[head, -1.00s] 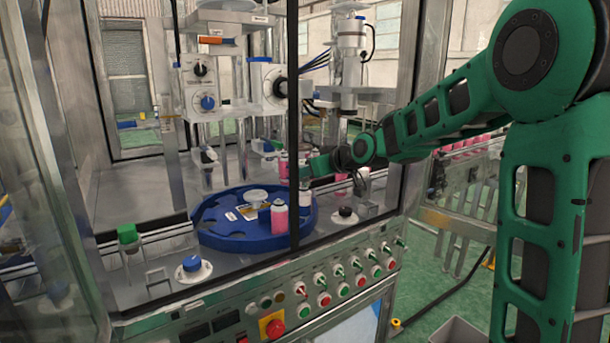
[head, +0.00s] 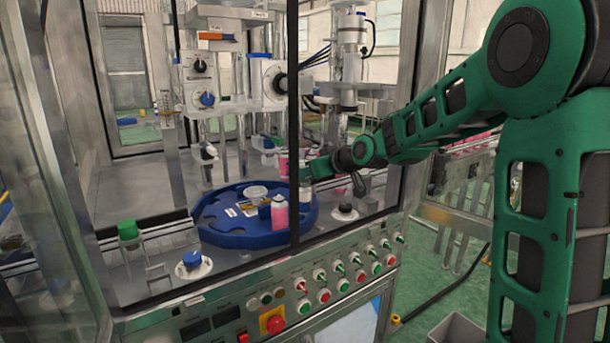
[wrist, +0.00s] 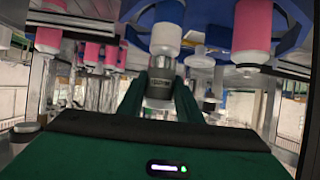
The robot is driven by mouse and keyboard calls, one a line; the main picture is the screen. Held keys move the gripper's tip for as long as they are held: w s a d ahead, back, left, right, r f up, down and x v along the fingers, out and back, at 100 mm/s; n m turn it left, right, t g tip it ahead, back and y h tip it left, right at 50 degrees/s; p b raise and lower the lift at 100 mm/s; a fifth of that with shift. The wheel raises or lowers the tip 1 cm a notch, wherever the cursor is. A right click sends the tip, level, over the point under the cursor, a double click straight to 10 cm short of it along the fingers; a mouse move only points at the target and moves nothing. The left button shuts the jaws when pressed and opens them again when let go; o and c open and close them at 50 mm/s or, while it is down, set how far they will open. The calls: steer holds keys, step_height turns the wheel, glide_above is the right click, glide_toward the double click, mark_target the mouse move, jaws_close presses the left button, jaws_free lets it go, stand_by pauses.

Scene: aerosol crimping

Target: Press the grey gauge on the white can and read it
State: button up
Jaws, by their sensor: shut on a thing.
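In the wrist view, which looks upside down, my gripper (wrist: 163,92) is shut on the grey gauge (wrist: 159,88), a short metallic cylinder with a dark label. The white can (wrist: 167,38) stands on the blue turntable (wrist: 215,33), directly in line with the gauge. Gauge and can look very close; I cannot tell whether they touch. No reading on the gauge is legible. In the head view my gripper (head: 309,168) is over the right side of the turntable (head: 215,232), partly behind a dark door-frame post. The white can (head: 305,194) shows just right of that post.
A pink can (head: 279,213) stands on the turntable left of the post; a pink can (wrist: 251,35) also shows beside the white one in the wrist view. Machine columns (head: 350,60) rise behind. A button panel (head: 330,285) runs along the front.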

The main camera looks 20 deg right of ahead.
steer(key=shift+f, duration=0.15)
stand_by(0.3)
steer(key=shift+r, duration=2.55)
steer(key=s+d, duration=0.3)
steer(key=s, duration=0.4)
steer(key=s+d, duration=0.3)
steer(key=s, duration=0.5)
steer(key=shift+s+d, duration=0.3)
steer(key=shift+d, duration=0.05)
